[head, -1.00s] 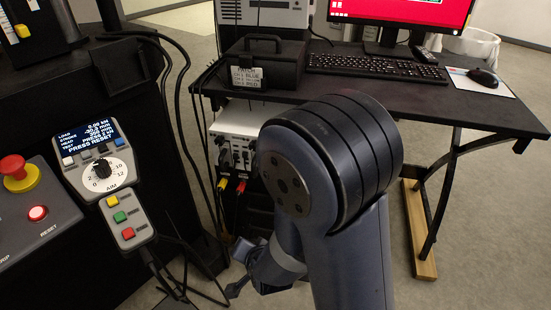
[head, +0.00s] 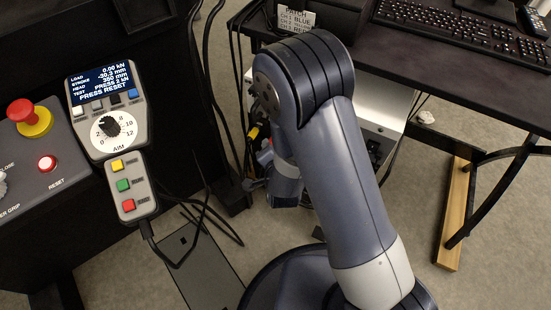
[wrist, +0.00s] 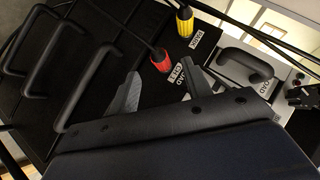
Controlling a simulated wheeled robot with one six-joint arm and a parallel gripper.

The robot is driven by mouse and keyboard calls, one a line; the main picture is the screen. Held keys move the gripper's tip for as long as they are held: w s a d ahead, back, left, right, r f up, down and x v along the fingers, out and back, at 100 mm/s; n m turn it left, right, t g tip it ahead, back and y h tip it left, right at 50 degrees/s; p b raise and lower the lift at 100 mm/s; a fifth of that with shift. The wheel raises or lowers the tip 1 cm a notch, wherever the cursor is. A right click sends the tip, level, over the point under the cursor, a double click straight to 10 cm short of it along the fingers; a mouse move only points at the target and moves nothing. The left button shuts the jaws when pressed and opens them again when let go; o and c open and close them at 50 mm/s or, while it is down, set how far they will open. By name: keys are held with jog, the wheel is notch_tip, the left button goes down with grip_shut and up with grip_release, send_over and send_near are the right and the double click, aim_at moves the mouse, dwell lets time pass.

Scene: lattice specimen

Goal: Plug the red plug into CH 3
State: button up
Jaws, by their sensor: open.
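The red plug (wrist: 161,62) sits in the wrist view on a dark panel, with a black cable running from it. My gripper (wrist: 160,72) is open, its two fingers on either side of the red plug's line, with the plug just beyond the tips; I cannot tell whether they touch it. A yellow plug (wrist: 184,22) is beside it, farther up.
Several dark handles (wrist: 95,75) stand out at the left of the wrist view; a grey handle (wrist: 245,62) is at the right. Black cables cross the view. In the head view, a desk (head: 470,85), a control pendant (head: 113,130) and hanging cables flank my arm.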

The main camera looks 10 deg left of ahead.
jog(key=x, duration=0.3)
jog(key=shift+w+f, duration=0.15)
jog(key=shift+w, duration=0.05)
jog(key=shift+c, duration=0.6)
grip_shut()
dwell(0.3)
